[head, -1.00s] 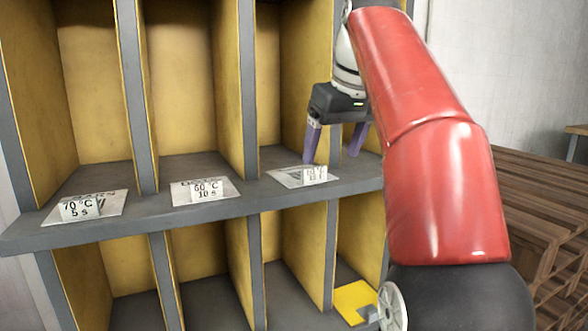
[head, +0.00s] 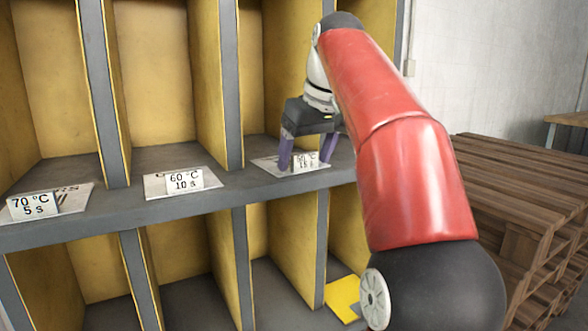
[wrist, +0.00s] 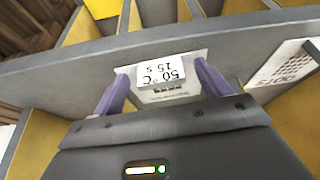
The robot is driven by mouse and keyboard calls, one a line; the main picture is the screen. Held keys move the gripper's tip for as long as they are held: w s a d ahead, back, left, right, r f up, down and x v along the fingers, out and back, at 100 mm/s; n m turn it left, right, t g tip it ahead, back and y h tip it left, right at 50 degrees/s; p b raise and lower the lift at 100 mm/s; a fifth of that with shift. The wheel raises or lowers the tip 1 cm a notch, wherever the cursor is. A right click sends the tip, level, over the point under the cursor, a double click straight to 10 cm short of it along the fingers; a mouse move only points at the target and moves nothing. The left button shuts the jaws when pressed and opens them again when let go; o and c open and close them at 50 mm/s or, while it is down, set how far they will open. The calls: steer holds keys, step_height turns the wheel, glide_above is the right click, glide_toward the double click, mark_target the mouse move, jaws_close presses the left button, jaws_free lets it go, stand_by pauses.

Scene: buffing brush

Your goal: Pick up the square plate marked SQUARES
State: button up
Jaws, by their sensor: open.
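A pale flat plate (head: 263,162) lies on the shelf in the rightmost visible upper compartment. A small white card reading 50 °C 15 s (head: 305,166) stands at its front. The plate also shows in the wrist view (wrist: 192,92); its own lettering there is too small and upside down to read surely. My gripper (head: 305,160) is open, with its two purple fingers pointing down over this plate, one on each side of the card. In the wrist view the fingers (wrist: 162,74) flank the card and hold nothing. I cannot tell whether the fingertips touch the plate.
Grey dividers with yellow walls (head: 211,80) separate the compartments. A middle plate (head: 150,188) with a 60 °C card and a left plate (head: 75,197) with a 70 °C card lie along the shelf. A yellow piece (head: 342,294) lies below. Wooden pallets (head: 520,195) stand at right.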

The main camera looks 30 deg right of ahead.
steer(key=c, duration=1.1)
